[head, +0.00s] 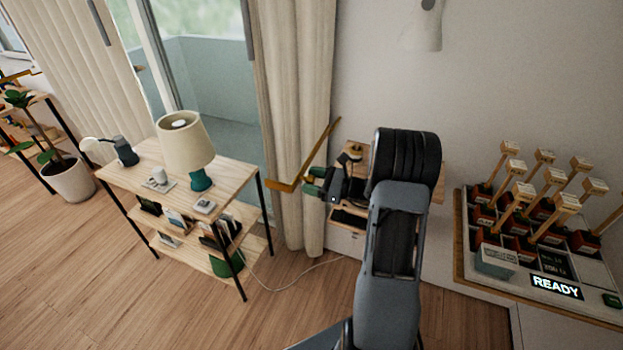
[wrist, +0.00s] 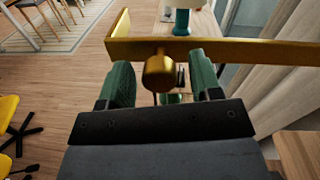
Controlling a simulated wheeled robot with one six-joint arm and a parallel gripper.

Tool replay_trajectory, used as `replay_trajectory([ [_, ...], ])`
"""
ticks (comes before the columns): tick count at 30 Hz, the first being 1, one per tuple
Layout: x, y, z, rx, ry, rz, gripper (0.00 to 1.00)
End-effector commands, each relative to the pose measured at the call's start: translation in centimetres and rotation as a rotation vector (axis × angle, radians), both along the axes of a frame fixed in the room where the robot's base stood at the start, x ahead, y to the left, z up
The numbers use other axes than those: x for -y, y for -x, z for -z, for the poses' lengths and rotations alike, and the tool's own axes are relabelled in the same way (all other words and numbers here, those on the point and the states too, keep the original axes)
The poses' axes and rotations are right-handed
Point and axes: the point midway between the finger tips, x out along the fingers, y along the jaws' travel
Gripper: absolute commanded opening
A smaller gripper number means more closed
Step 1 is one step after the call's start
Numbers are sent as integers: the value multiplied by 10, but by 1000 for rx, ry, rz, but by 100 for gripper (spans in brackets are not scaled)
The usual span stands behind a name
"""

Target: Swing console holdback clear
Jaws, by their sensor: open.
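The holdback is a brass bar (head: 304,160) beside the curtain, with one end bent up toward the wall. In the wrist view the brass bar (wrist: 220,50) crosses the top, in front of my fingertips. Its round brass knob (wrist: 159,72) sits between my two green fingers with visible gaps on both sides. My gripper (head: 314,184) is open around the knob, not closed on it; in the wrist view it shows from behind (wrist: 160,88). Whether either finger touches the bar, I cannot tell.
A wooden console table (head: 140,170) with a lamp (head: 187,145) stands left of the gripper. The beige curtain (head: 290,60) hangs behind the holdback. A small wall shelf (head: 437,183) is partly hidden by my arm. A lever panel (head: 600,268) reading READY is at right.

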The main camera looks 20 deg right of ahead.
Motion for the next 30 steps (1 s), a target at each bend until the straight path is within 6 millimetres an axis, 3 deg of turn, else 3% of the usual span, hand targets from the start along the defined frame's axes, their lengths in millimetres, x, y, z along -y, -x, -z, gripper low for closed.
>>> replay_trajectory([
  [11, -3, -3, 0, 0, 0, 0, 59],
  [30, -3, -2, 0, 0, 0, -1, 0],
])
